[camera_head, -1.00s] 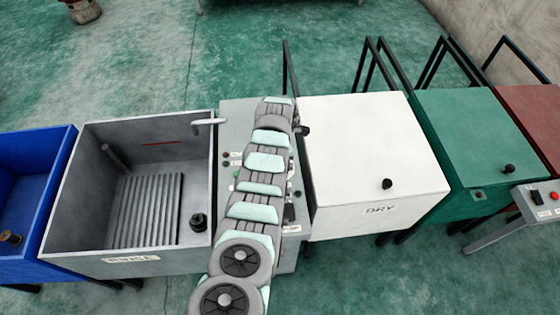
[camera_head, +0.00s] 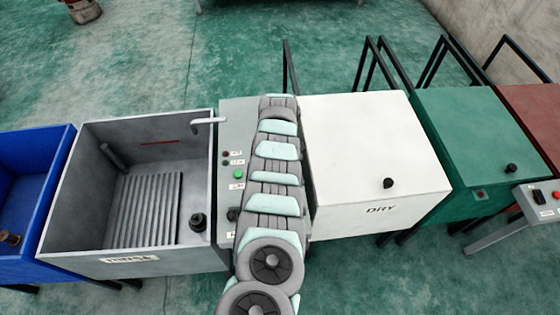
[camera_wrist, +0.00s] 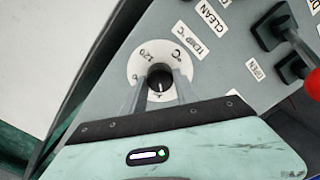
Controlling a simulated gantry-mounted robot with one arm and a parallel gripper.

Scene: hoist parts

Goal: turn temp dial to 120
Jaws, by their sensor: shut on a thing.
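The temp dial shows in the wrist view as a black round knob (camera_wrist: 159,76) on a white disc marked 120, °C and 0. A small light mark on the knob faces the lower side of the picture, away from the 120 mark. A "TEMP °C" label (camera_wrist: 188,40) sits beside the disc. My gripper (camera_wrist: 159,87) is shut on the knob, with one translucent finger on either side of it. In the head view my arm covers the dial and the gripper.
The grey control panel (camera_head: 228,150) carries buttons, between the rinse tank (camera_head: 85,190) and the white DRY box (camera_head: 370,145). In the wrist view, black switches (camera_wrist: 268,32) and a red knob (camera_wrist: 313,83) sit to the right.

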